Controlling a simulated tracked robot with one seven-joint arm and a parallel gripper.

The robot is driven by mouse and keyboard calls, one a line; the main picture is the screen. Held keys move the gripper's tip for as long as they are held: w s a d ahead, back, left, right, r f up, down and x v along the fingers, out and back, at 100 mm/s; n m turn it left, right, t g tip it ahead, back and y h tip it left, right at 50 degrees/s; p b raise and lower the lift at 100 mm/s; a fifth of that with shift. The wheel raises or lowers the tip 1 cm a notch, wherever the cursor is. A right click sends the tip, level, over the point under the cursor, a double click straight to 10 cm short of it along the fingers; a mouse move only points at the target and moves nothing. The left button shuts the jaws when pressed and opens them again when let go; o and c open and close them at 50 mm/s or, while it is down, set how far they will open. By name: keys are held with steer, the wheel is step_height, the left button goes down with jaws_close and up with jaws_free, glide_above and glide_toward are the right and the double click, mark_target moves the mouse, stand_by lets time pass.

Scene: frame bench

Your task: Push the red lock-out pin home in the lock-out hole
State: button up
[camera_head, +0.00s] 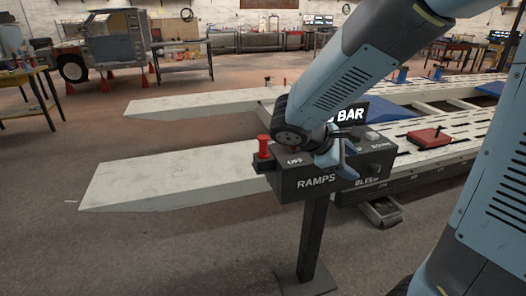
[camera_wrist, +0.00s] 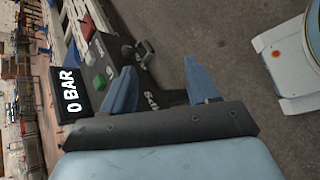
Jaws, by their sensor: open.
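The red lock-out pin (camera_head: 263,146) stands upright in a small dark bracket at the left end of the control box (camera_head: 315,184) in the head view. Its red head and part of its shaft show above the bracket. The lock-out hole itself is hidden, and I cannot tell how deep the pin sits. My gripper (camera_head: 343,160) is in front of the box's right half, apart from the pin and to its right. In the wrist view my gripper (camera_wrist: 160,82) has its two blue fingers wide apart with nothing between them. I cannot make out the pin in the wrist view.
The box stands on a dark post (camera_head: 315,235). A "0 BAR" display (camera_wrist: 72,90) and a green button (camera_wrist: 98,82) are on the box. Pale ramps (camera_head: 180,177) lie behind it, with a red block (camera_head: 430,137) on the right. The floor at left front is clear.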

steer(key=w+a+f+n+t+h, duration=0.2)
steer(key=w+a+f+n+t, duration=0.2)
steer(key=w+a+n+t, duration=0.45)
steer(key=n+t+y, duration=0.5)
steer(key=n, duration=0.5)
glide_toward(262, 152)
steer(key=x, duration=0.4)
steer(key=f+x, duration=0.1)
steer(key=x, duration=0.1)
steer(key=shift+d, duration=0.2)
steer(key=shift+r+x, duration=0.2)
steer(key=shift+x, duration=1.2)
steer(key=shift+r+x, duration=0.2)
steer(key=shift+x, duration=1.15)
steer(key=shift+a, duration=0.2)
jaws_close()
